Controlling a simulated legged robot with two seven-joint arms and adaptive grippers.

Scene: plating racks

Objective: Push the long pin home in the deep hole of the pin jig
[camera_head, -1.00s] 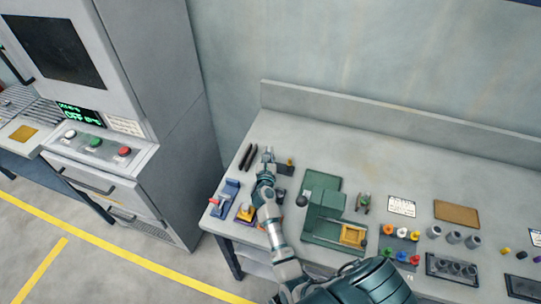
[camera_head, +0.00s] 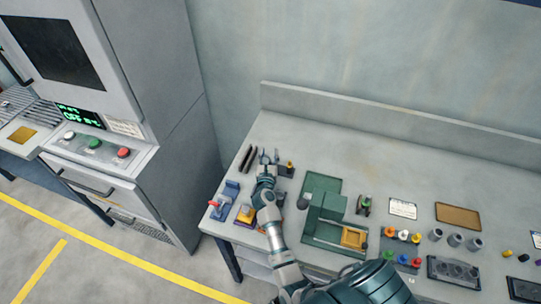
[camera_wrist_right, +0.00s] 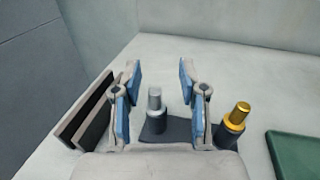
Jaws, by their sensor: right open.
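The pin jig (camera_wrist_right: 178,132) is a dark block at the back left of the bench. A silver pin (camera_wrist_right: 155,108) stands upright in it, and a gold pin (camera_wrist_right: 238,117) stands at its right end. The gold pin also shows in the head view (camera_head: 290,164). I cannot tell from its looks which is the long pin. My right gripper (camera_head: 269,156) is open, and in the wrist view (camera_wrist_right: 160,78) its blue-padded fingers stand on either side of the silver pin with gaps. The gold pin is outside the right finger. My left gripper is not in view.
A dark slotted rack (camera_wrist_right: 85,115) is close on the left of my fingers. A green fixture (camera_head: 322,190) stands to the right. Blue and yellow lever units (camera_head: 225,198) are in front. The bench behind is clear up to the back ledge.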

